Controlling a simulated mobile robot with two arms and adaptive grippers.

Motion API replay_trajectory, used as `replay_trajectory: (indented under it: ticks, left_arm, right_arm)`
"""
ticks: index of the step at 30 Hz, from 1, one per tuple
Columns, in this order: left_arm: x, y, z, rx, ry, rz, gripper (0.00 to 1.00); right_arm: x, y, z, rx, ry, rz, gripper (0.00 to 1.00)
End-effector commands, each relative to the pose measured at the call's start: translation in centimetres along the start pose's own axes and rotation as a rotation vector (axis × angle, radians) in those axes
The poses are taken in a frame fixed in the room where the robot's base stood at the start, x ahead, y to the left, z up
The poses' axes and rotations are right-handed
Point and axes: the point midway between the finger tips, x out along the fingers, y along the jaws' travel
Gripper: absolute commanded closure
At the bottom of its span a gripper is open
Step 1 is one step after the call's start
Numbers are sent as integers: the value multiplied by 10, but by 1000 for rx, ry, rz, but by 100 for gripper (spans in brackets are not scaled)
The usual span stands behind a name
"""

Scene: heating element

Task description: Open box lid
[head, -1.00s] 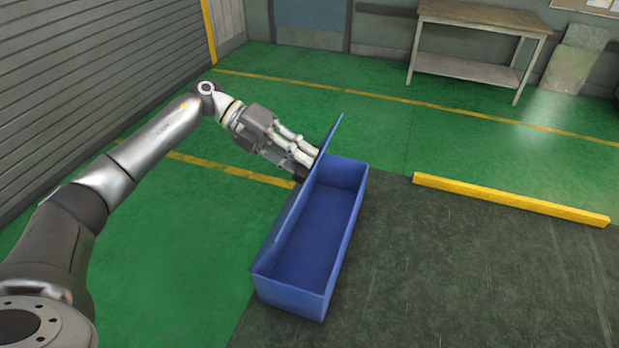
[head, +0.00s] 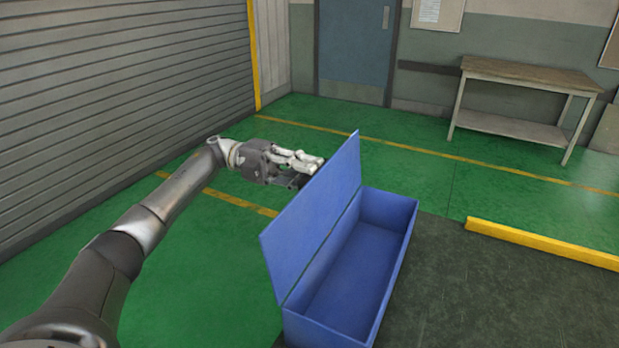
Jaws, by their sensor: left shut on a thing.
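A long blue box (head: 388,212) stands on the floor, right of centre, and its empty inside is visible. Its blue lid (head: 322,215) stands steeply up along the box's left long side, so the box is open. My right gripper is not in view.
A yellow floor barrier (head: 540,243) lies right of the box. A workbench (head: 525,100) stands against the back wall near a blue door (head: 353,50). A grey shutter (head: 120,75) fills the left. The green floor left of the box is clear.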

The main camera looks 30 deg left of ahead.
Motion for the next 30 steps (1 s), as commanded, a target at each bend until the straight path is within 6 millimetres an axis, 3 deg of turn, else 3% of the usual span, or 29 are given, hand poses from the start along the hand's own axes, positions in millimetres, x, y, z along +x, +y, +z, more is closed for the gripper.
replay_trajectory:
  ticks: [14, 15, 18, 30]
  left_arm:
    - [-1, 9, -1, -7, 1, 17, 100]
    - [-1, 9, -1, -8, 1, 17, 72]
    - [-1, 8, -1, -8, 2, 15, 60]
    - [-5, 5, 0, -4, -1, 9, 57]
  right_arm:
    - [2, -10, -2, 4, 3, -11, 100]
    - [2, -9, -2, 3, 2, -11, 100]
    - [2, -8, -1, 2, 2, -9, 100]
    - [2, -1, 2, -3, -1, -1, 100]
